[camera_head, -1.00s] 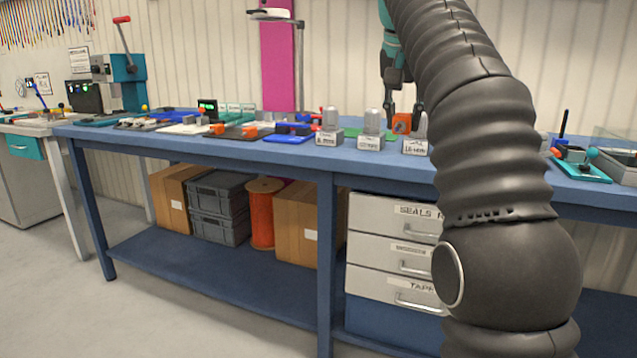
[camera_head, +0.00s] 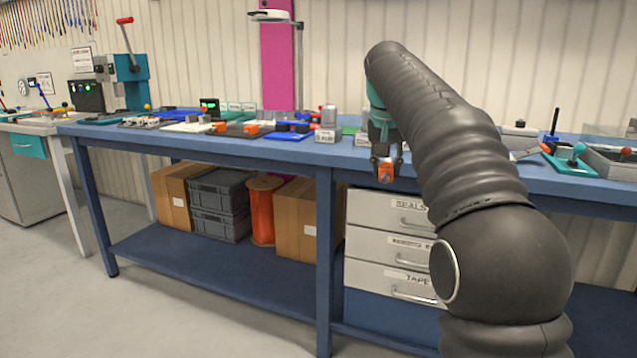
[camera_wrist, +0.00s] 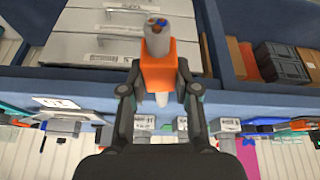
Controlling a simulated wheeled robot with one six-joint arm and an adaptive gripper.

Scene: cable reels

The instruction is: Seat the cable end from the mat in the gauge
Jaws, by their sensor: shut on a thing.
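My gripper (camera_head: 386,163) is shut on an orange block with a grey cable stub, the cable end (camera_head: 385,173). It is in front of the bench's front edge, clear of the top. In the wrist view my gripper (camera_wrist: 158,88) pinches the orange part of the cable end (camera_wrist: 158,65) between both fingers. The grey stub points away from the palm and shows coloured wire cores at its tip. I cannot tell which item on the bench is the gauge. A green mat (camera_head: 349,130) is partly hidden behind my arm and the labelled blocks.
The blue workbench (camera_head: 250,152) carries labelled grey blocks (camera_head: 326,136), a blue tray (camera_head: 288,136) and orange clamps (camera_head: 251,128). A teal fixture (camera_head: 572,160) stands to the right. White drawers (camera_head: 385,215) are below the bench. The floor at the front left is clear.

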